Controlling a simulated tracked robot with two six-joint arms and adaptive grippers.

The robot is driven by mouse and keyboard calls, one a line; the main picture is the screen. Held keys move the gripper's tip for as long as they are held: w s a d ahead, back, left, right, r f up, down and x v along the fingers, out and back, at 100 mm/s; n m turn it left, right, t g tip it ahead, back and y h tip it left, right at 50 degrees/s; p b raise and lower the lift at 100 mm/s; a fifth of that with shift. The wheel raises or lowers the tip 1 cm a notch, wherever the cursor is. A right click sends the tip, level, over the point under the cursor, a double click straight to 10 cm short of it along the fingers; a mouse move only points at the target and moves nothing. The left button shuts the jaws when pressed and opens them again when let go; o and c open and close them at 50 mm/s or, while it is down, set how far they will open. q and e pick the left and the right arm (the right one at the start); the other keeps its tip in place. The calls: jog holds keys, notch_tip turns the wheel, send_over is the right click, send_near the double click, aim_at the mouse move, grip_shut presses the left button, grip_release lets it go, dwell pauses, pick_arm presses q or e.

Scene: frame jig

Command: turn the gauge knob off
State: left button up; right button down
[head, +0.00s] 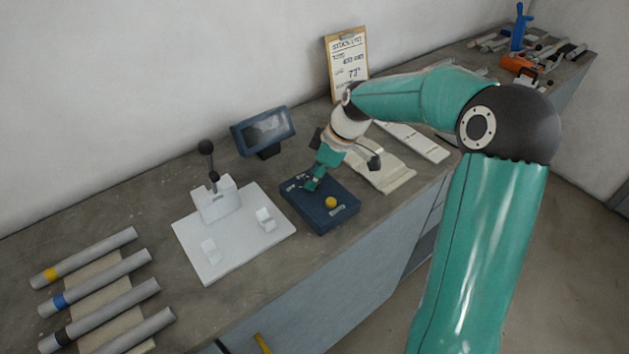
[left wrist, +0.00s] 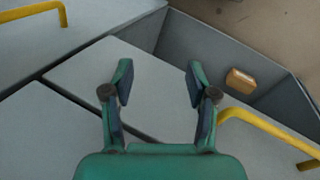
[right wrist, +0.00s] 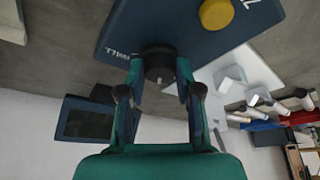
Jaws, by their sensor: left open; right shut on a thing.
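The gauge box (head: 322,217) is a flat dark blue box on the grey bench, with a round yellow button (head: 330,202) on top. In the right wrist view, a short black knob (right wrist: 159,60) stands on the box near a white label; the yellow button (right wrist: 216,13) is farther along the same face. My right gripper (head: 311,185) reaches down onto the box, and its fingers (right wrist: 158,78) are shut on the knob from both sides. The knob is hidden by the gripper in the head view. My left gripper (left wrist: 158,75) is open and empty, above grey cabinet fronts.
A dark display (head: 265,131) stands behind the box. A white jig plate (head: 235,249) with a black-knobbed lever is to its left. Banded tubes (head: 95,257) lie at far left. A clipboard (head: 347,65) leans on the wall. Yellow handles (left wrist: 262,125) jut out near my left gripper.

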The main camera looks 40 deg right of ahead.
jog(key=n, duration=0.3)
jog(key=n+g+y+b, duration=0.1)
jog(key=n, duration=0.1)
jog(key=shift+w+d+n, duration=0.15)
jog(key=shift+d+n, duration=0.05)
jog(key=shift+n, duration=0.2)
jog(key=shift+r, duration=0.1)
jog(key=c, duration=0.8)
grip_release()
jog(key=shift+g, duration=0.3)
jog(key=shift+y, duration=0.3)
jog(key=v, duration=1.1)
jog(key=shift+d+r, duration=0.15)
jog(key=shift+r, duration=0.2)
